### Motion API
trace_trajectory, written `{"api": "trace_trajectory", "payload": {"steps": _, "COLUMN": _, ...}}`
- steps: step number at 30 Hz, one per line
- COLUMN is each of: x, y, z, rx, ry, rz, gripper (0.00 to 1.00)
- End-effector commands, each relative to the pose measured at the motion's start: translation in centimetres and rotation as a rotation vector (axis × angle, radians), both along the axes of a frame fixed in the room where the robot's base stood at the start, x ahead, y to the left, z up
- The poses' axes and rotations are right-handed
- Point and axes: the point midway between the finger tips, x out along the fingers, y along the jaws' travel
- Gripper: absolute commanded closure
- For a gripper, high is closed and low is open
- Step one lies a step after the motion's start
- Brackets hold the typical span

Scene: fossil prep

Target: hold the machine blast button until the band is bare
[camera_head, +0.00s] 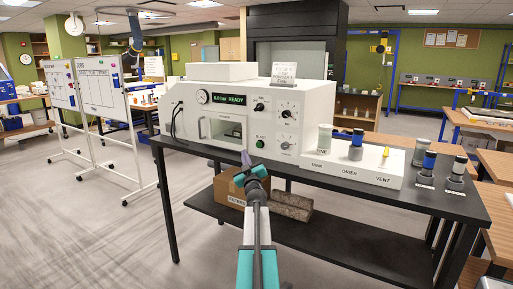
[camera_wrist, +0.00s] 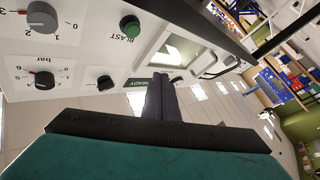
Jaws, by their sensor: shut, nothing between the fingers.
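The white blasting machine (camera_head: 245,103) stands on a black table, and its display (camera_head: 229,99) reads 6.0 bar READY. The green blast button (camera_head: 260,143) is on its front, right of the chamber window (camera_head: 226,130). In the wrist view the button (camera_wrist: 130,27), labelled BLAST, stands out from the panel. My gripper (camera_head: 245,157) is shut and empty in front of the machine, below and left of the button in the head view. In the wrist view its dark fingers (camera_wrist: 162,88) are together, apart from the button. No band can be made out through the window.
Dials (camera_head: 286,113) and a black knob (camera_head: 259,106) sit near the button. Jars (camera_head: 325,139) stand on the machine's right ledge, with more on the black table (camera_head: 450,199). A cardboard box (camera_head: 229,190) is on the lower shelf.

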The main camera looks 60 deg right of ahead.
Motion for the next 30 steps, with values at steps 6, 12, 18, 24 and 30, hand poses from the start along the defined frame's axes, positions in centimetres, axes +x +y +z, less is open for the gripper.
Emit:
{"api": "trace_trajectory", "payload": {"steps": 6, "x": 0.0, "y": -1.5, "z": 0.2, "rx": 0.000, "ry": 0.001, "rz": -0.002, "gripper": 1.00}}
{"api": "trace_trajectory", "payload": {"steps": 12, "x": 0.1, "y": -3.4, "z": 0.2, "rx": 0.000, "ry": 0.001, "rz": -0.001, "gripper": 1.00}}
{"api": "trace_trajectory", "payload": {"steps": 18, "x": 0.0, "y": -5.4, "z": 0.2, "rx": 0.001, "ry": 0.000, "rz": -0.001, "gripper": 1.00}}
{"api": "trace_trajectory", "payload": {"steps": 24, "x": 0.0, "y": -7.2, "z": 0.1, "rx": 0.001, "ry": 0.002, "rz": -0.001, "gripper": 1.00}}
{"api": "trace_trajectory", "payload": {"steps": 30, "x": 0.0, "y": -8.3, "z": 0.1, "rx": 0.000, "ry": 0.001, "rz": 0.001, "gripper": 1.00}}
